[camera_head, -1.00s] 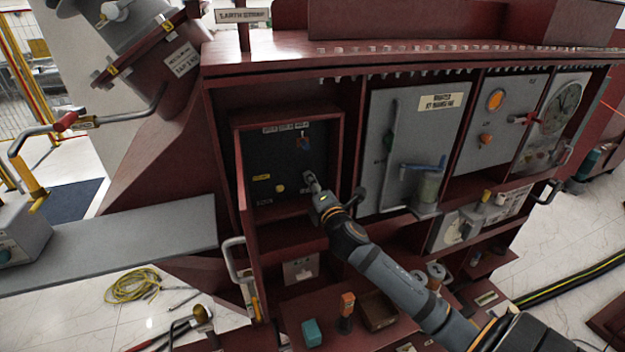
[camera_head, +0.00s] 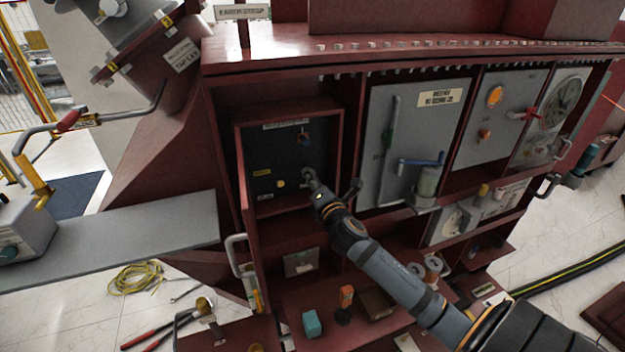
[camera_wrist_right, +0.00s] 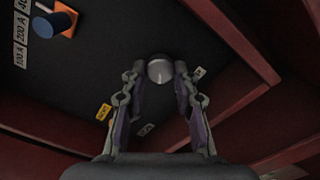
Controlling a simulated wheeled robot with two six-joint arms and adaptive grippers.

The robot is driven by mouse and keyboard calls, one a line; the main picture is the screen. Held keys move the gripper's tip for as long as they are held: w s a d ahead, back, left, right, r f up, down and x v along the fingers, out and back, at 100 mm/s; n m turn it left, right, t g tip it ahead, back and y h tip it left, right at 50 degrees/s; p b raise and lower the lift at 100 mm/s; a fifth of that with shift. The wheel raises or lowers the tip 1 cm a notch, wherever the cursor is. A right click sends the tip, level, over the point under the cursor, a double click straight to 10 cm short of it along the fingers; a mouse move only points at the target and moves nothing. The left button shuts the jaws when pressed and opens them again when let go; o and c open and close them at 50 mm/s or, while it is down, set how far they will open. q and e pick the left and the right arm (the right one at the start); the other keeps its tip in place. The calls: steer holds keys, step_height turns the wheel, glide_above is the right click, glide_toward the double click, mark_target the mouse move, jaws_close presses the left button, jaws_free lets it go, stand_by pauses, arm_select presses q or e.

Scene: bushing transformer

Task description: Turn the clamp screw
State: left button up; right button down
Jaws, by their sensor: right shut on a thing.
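The clamp screw appears as a round grey metal head (camera_wrist_right: 160,70) on the dark panel (camera_head: 265,150) inside the open red box. In the wrist view it sits between the fingertips of my right gripper (camera_wrist_right: 158,74), one finger on each side, and the gripper is shut on it. In the head view my right gripper (camera_head: 311,181) reaches the right part of that panel and covers most of the screw. The screw's turning angle is hard to read. My left gripper is in neither view.
A blue knob on an orange plate (camera_wrist_right: 58,22) sits beside current labels on the panel. The box's red walls (camera_wrist_right: 235,40) are close by.

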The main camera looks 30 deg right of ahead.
steer(key=c, duration=1)
jaws_free()
steer(key=v, duration=1.2)
steer(key=shift+w+a, duration=0.1)
steer(key=shift+f, duration=0.1)
